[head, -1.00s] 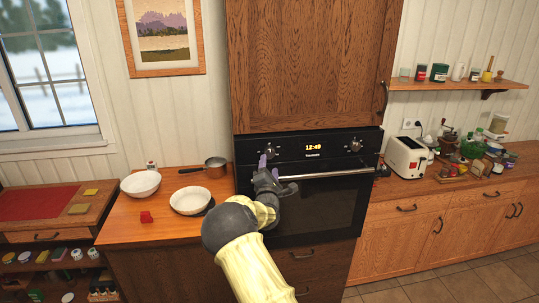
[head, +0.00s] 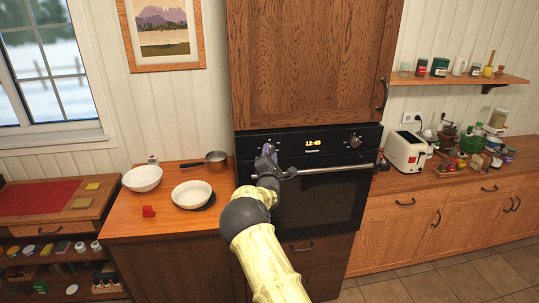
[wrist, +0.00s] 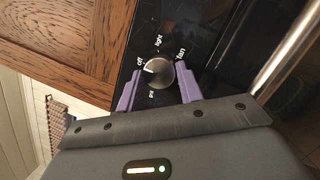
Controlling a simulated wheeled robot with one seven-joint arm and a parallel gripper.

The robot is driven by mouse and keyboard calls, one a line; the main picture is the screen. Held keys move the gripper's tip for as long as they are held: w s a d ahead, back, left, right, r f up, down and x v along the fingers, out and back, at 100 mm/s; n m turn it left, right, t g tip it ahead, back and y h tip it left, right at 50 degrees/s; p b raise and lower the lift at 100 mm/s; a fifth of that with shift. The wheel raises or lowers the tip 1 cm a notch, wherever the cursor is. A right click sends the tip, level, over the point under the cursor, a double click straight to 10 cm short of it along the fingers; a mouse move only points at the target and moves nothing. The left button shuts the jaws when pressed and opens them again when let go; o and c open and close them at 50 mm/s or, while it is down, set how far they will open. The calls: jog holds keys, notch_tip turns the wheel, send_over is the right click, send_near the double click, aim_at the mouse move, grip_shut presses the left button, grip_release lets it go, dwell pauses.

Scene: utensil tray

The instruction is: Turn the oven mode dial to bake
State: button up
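The black oven (head: 310,205) has a control panel with a lit clock. The mode dial (wrist: 157,74) is a round metallic knob at the panel's left end. Its white mark points toward the "off" label; "light" and "fan" also show around it, and a lower label is too small to read. My gripper (wrist: 159,70) is open, with its purple fingertips on either side of the dial. Small gaps seem to remain; contact is not clear. In the head view my gripper (head: 268,152) hides this dial.
The oven door handle (head: 335,169) runs just below and right of my gripper. A second dial (head: 355,141) sits at the panel's right end. The wooden cabinet (head: 305,65) is above.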

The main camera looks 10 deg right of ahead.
jog(key=shift+c, duration=1.3)
